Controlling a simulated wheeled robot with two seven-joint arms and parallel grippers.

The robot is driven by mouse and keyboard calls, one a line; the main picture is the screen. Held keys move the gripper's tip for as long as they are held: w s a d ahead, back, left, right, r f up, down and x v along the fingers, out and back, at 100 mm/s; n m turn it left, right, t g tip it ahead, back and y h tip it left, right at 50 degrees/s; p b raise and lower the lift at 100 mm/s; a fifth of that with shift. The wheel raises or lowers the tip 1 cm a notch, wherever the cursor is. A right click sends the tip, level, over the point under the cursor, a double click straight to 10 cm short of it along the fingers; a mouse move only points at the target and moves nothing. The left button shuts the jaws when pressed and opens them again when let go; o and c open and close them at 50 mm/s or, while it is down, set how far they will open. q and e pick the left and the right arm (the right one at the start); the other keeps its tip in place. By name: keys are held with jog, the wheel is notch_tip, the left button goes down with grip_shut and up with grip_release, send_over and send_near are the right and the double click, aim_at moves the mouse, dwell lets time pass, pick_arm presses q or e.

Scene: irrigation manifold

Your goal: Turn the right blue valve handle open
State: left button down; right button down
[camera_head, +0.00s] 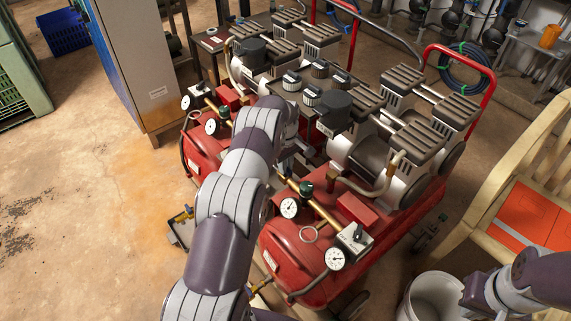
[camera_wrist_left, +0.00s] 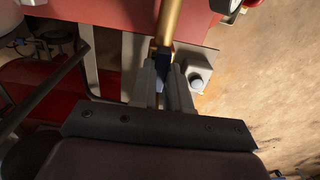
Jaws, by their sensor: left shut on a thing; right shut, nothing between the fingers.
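The blue valve handle (camera_wrist_left: 163,73) shows in the left wrist view as a small dark blue piece at the end of a brass pipe (camera_wrist_left: 171,27). My left gripper (camera_wrist_left: 167,75) is shut on it, with one finger on each side, and the fingers hide much of it. In the head view my left gripper (camera_head: 289,157) reaches down behind the front red compressor, near the brass pipe (camera_head: 318,203), and the handle is hard to make out. The handle's turn angle cannot be told.
The front red compressor (camera_head: 291,262) carries pressure gauges (camera_head: 290,207) and cylinder heads. A second red compressor (camera_head: 198,147) stands behind it. A white bucket (camera_head: 432,297) and a wooden chair (camera_head: 470,220) are at the right. The floor at the left is mostly clear.

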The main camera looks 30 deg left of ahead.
pick_arm(q)
jog(key=c, duration=1.1)
grip_release()
jog(key=shift+r, duration=0.1)
notch_tip(320, 180, up, 5)
jog(key=shift+r+p, duration=0.15)
jog(key=shift+p, duration=0.35)
notch_tip(320, 180, up, 7)
jog(key=p, duration=0.5)
jog(key=shift+p, duration=0.35)
